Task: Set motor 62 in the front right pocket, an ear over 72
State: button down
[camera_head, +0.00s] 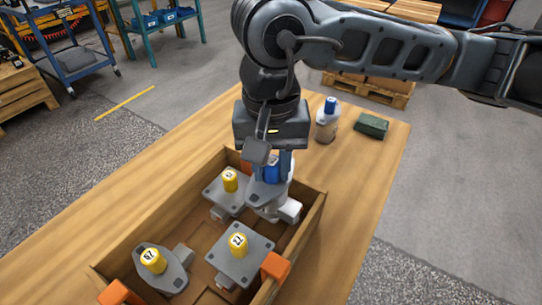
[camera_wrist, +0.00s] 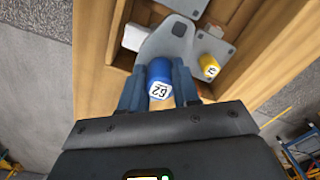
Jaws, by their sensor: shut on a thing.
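Motor 62 has a blue shaft (camera_wrist: 160,74) with a white 62 label and a grey flange with ears (camera_head: 266,194). My gripper (camera_wrist: 160,90) is shut on the blue shaft, and in the head view it comes straight down from above (camera_head: 272,165). The motor is upright at the crate's right side, with its pale body (camera_head: 290,211) low inside the wall. Whether it rests on the floor is hidden. A yellow-shafted motor (camera_head: 230,181) stands close on its left; their flanges lie close together, overlap unclear. Another yellow-shafted motor (camera_head: 238,244) stands nearer the camera, its label possibly 72.
The wooden crate (camera_head: 315,215) has orange corner pieces (camera_head: 275,267). A third yellow-shafted motor (camera_head: 153,260) stands at its left. The table's right side is clear.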

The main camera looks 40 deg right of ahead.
aim_at(271, 187)
jog(key=shift+f+b, duration=0.4)
jog(key=shift+f, duration=0.4)
jog(key=shift+f+b, duration=2.05)
jog(key=shift+b, duration=0.8)
jog(key=shift+f+b, duration=0.65)
jog(key=shift+b, duration=0.35)
jog(key=c, duration=0.7)
grip_release()
jog(key=shift+c, duration=0.2)
jog(key=shift+r+p, duration=0.3)
jog(key=shift+r, duration=3.6)
